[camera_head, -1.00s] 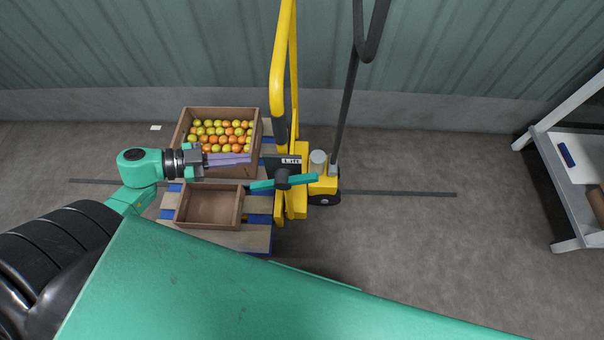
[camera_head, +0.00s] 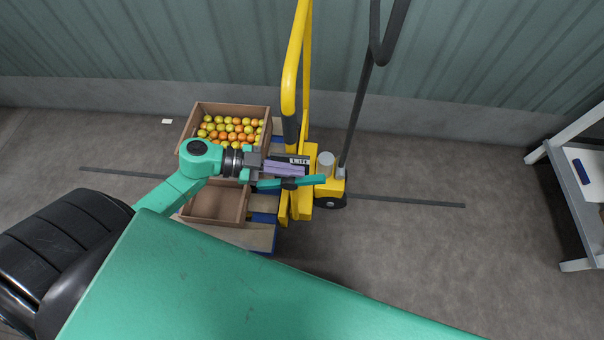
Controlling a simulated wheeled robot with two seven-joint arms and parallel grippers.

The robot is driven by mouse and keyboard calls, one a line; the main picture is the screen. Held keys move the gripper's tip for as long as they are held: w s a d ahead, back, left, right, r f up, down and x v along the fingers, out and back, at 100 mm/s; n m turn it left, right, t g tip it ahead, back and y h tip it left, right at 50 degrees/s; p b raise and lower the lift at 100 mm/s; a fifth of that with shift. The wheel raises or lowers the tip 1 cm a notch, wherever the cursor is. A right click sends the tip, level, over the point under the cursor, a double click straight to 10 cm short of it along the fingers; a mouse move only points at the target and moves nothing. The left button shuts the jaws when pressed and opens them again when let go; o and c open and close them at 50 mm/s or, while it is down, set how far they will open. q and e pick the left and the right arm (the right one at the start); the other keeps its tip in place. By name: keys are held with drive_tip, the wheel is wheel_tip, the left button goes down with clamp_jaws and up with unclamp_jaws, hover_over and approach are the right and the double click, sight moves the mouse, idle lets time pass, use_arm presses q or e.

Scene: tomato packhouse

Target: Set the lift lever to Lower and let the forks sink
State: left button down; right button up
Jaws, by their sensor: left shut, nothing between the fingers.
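The yellow lift truck (camera_head: 302,205) stands in the middle of the head view. Its lift lever, a teal bar (camera_head: 312,181), lies nearly level across the yellow mast, its right end slightly higher. A dark label plate (camera_head: 296,159) with white lettering sits just behind the lever, partly covered and unreadable. My left gripper (camera_head: 307,168) is shut and empty, its purple fingers pointing right, over the plate and along the lever's far side. I cannot tell whether they touch the lever. The forks are hidden under the pallet (camera_head: 255,238). My right gripper is out of view.
On the pallet are a crate of tomatoes (camera_head: 262,112) and an empty brown crate (camera_head: 186,215). A dark tow handle (camera_head: 357,105) rises at the truck's right. A grey rack (camera_head: 578,228) stands far right. The floor between truck and rack is mostly clear.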

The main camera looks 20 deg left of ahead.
sight(318, 178)
use_arm(q)
drive_tip(key=f, duration=0.1)
drive_tip(key=w+d+f, duration=0.1)
drive_tip(key=d+f, duration=0.1)
drive_tip(key=shift+w+f+b, duration=0.2)
drive_tip(key=shift+f+b, duration=0.15)
drive_tip(key=shift+f, duration=0.05)
